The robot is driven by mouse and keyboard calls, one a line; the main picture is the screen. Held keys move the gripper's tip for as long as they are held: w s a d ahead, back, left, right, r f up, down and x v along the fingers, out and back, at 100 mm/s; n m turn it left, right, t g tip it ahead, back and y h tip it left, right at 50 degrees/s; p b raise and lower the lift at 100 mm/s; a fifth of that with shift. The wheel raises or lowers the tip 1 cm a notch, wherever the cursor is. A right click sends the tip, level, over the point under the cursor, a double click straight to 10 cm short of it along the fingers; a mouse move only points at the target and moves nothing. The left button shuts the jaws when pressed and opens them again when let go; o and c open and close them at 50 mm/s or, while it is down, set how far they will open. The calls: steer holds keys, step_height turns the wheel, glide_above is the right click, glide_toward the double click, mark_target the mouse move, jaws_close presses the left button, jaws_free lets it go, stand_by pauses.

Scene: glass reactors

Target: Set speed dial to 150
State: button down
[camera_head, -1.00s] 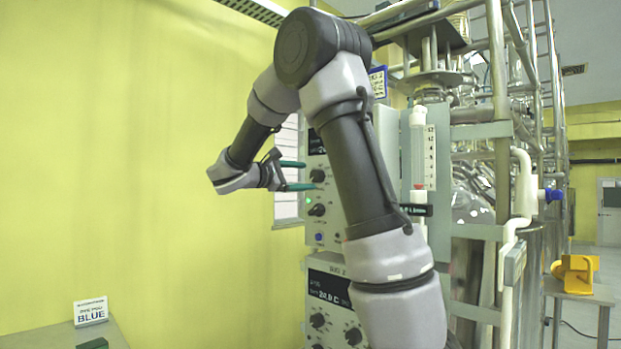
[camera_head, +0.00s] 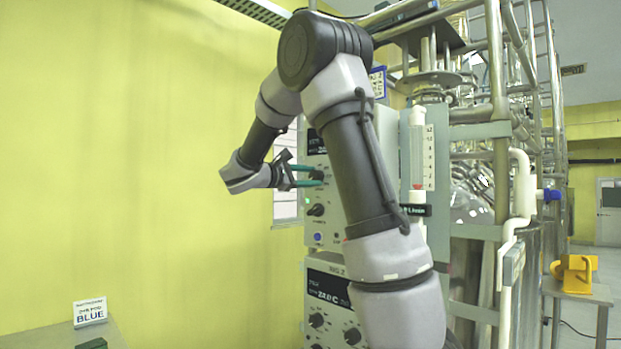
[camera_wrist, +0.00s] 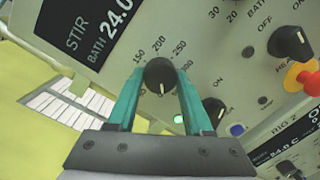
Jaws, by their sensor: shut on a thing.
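The speed dial (camera_wrist: 160,74) is a black round knob on the pale panel, with printed marks 150, 200 and 250 around it in the wrist view. A white line shows on the knob's lower part in that view; I cannot tell which value it reads. My gripper (camera_wrist: 161,80) has its two teal fingers on either side of the knob and is shut on it. In the head view my gripper (camera_head: 316,176) reaches the upper knob of the control box from the left, and the fingers partly hide that knob.
A dark STIR/BATH display (camera_wrist: 92,25) sits beside the dial. Another black knob (camera_wrist: 214,108), a green light (camera_wrist: 179,118) and a blue button (camera_wrist: 236,130) are close by. A red emergency button (camera_wrist: 308,82) is at the right. Open space lies left of the box.

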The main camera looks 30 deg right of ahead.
steer(key=shift+m, duration=0.3)
steer(key=m, duration=0.6)
steer(key=shift+y, duration=0.3)
steer(key=m, duration=0.6)
steer(key=shift+s+t+y, duration=0.1)
steer(key=shift+t+y, duration=0.2)
steer(key=m, duration=0.6)
steer(key=shift+t, duration=0.4)
steer(key=m, duration=0.3)
steer(key=shift+s+m+t, duration=0.1)
steer(key=shift+m+t, duration=0.3)
steer(key=shift+m, duration=1.4)
steer(key=shift+c, duration=1.5)
jaws_free()
